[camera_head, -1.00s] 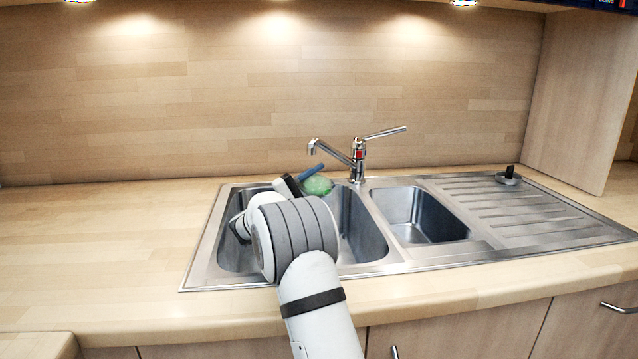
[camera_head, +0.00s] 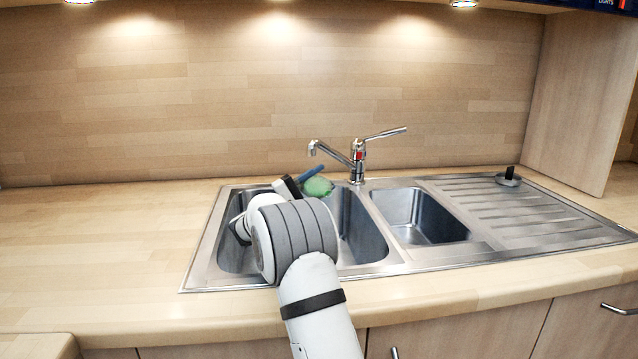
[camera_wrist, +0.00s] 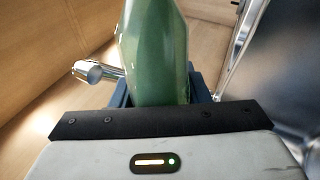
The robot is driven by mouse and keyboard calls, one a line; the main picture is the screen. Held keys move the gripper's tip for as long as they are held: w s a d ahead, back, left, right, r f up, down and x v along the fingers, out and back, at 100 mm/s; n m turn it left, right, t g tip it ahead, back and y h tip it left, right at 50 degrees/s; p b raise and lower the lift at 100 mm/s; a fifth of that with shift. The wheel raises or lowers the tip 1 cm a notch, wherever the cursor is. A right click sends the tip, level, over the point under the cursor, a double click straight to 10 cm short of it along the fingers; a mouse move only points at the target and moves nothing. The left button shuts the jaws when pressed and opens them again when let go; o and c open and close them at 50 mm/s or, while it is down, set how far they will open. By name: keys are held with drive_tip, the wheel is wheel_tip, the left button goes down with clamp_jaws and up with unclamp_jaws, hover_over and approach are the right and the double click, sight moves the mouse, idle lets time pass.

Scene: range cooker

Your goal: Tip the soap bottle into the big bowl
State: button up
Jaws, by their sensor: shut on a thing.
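A green soap bottle (camera_head: 318,186) shows just past my arm, above the back of the larger left sink bowl (camera_head: 358,232). In the wrist view the green bottle (camera_wrist: 155,50) fills the top middle, between dark blue fingers. My gripper (camera_wrist: 160,92) is shut on the bottle. In the head view one blue finger (camera_head: 311,173) shows beside the bottle; my arm hides the rest of the gripper. The bottle looks tilted, lying over toward the right in the head view. Its opening is not visible, and my arm covers much of the bowl.
The tap (camera_head: 357,160) stands close behind and right of the bottle. A smaller bowl (camera_head: 420,215) and a ridged drainer (camera_head: 520,212) lie to the right, with a dark plug-like item (camera_head: 509,177) at the back. The left worktop (camera_head: 100,250) is clear.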

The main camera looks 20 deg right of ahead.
sight(317, 177)
drive_tip(key=shift+f+m+g+b, duration=0.4)
drive_tip(key=shift+m+g+b, duration=0.2)
drive_tip(key=shift+m+b, duration=0.5)
drive_tip(key=shift+s+m+g+b, duration=0.1)
drive_tip(key=shift+m+g+b, duration=0.7)
drive_tip(key=shift+m+b, duration=0.25)
idle(0.8)
drive_tip(key=shift+r+p, duration=0.2)
drive_tip(key=shift+p, duration=0.15)
idle(0.6)
drive_tip(key=n+t+p, duration=0.1)
drive_tip(key=n+p, duration=0.1)
drive_tip(key=r+n+t+p, duration=0.1)
drive_tip(key=n+t+p, duration=0.1)
drive_tip(key=n, duration=0.1)
drive_tip(key=n+t+p, duration=0.1)
drive_tip(key=n+p, duration=0.1)
drive_tip(key=r+n+t+p, duration=0.1)
drive_tip(key=n+p, duration=0.1)
drive_tip(key=p, duration=0.1)
drive_tip(key=shift+s+r+t+y, duration=0.1)
drive_tip(key=shift+s+t+y, duration=0.1)
drive_tip(key=shift+t+y, duration=0.1)
drive_tip(key=shift+n+p, duration=0.3)
drive_tip(key=shift+n, duration=0.05)
drive_tip(key=shift+s, duration=0.1)
